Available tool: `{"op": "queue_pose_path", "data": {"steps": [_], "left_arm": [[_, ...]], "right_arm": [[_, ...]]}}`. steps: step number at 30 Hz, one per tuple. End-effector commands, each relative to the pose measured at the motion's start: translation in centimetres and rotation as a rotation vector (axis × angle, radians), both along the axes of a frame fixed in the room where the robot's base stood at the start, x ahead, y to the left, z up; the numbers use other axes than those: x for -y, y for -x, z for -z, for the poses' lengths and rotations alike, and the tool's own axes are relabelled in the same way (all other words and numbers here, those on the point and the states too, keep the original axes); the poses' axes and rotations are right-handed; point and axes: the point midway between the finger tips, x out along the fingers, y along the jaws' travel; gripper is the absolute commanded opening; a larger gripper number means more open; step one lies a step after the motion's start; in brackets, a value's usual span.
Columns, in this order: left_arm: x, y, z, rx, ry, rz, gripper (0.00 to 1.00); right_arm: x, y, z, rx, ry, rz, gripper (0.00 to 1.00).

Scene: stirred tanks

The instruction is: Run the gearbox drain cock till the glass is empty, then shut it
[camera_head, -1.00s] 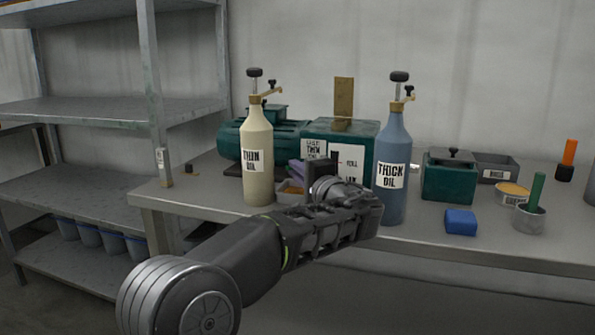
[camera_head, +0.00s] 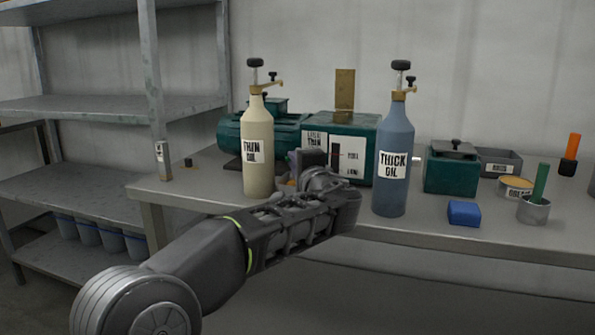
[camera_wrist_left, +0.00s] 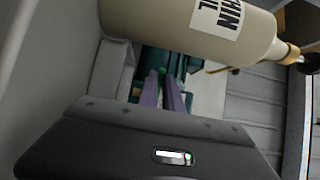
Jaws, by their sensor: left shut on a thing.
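The green gearbox (camera_head: 369,126) stands at the back of the bench. Its front has a white panel with FULL and LOW marks and a narrow sight glass (camera_head: 335,157); a dark column in it reaches above the FULL mark. My left gripper (camera_head: 290,186) is at the gearbox's lower front, between the two oil bottles; my wrist hides its fingertips in the head view. In the left wrist view the two purple fingers (camera_wrist_left: 161,92) lie close together, pointing at green parts, shut on what seems to be the drain cock, mostly hidden. My right gripper is not in view.
The cream THIN OIL bottle (camera_head: 258,178) stands close left of my left gripper, and the blue THICK OIL bottle (camera_head: 391,190) to its right. Further right are a green box (camera_head: 450,174), a blue block (camera_head: 464,213) and a metal cup (camera_head: 533,210). Shelving (camera_head: 95,110) stands left.

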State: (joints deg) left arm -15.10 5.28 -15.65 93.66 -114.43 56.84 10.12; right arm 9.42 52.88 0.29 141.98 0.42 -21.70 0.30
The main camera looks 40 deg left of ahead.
Motion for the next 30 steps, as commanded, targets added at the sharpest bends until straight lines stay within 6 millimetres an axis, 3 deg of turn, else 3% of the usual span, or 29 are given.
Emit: {"op": "queue_pose_path", "data": {"steps": [3, 12, 18, 30], "left_arm": [[-0.6, 0.2, 0.7, 0.004, 0.002, 0.083, 0.00], [-1.7, 0.0, 0.4, 0.002, 0.000, 0.353, 0.00], [-2.1, -0.4, 0.1, -0.001, 0.001, 0.490, 0.00], [-2.2, -0.7, 0.1, -0.001, 0.002, 0.602, 0.00]], "right_arm": [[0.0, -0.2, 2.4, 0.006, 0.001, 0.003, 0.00], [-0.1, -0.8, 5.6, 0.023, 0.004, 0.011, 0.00], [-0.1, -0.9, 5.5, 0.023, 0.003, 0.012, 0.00], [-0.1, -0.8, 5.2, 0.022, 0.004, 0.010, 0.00]]}}
